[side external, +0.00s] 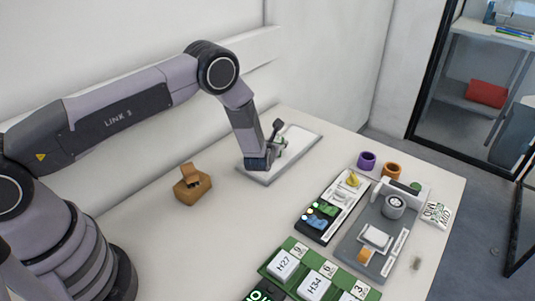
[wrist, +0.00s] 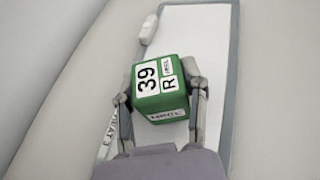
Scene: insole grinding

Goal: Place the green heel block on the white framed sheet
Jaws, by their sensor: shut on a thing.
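The green heel block (wrist: 158,92) shows in the wrist view, with white labels reading 39 and R on its upper face. My gripper (wrist: 160,98) is shut on it, one finger on each side. The white framed sheet (wrist: 200,35) with a grey border lies behind and below the block. In the side view the sheet (side external: 296,140) lies at the back of the table, and my gripper (side external: 276,150) is over its left part. The block is mostly hidden there. I cannot tell whether the block touches the sheet.
A brown box (side external: 192,186) stands left of the sheet. To the right are a black tray (side external: 318,228), a grey machine (side external: 350,252), a purple ring (side external: 367,161) and an orange ring (side external: 392,171). A green tray (side external: 318,272) with white labelled blocks is in front. A wall rises behind the sheet.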

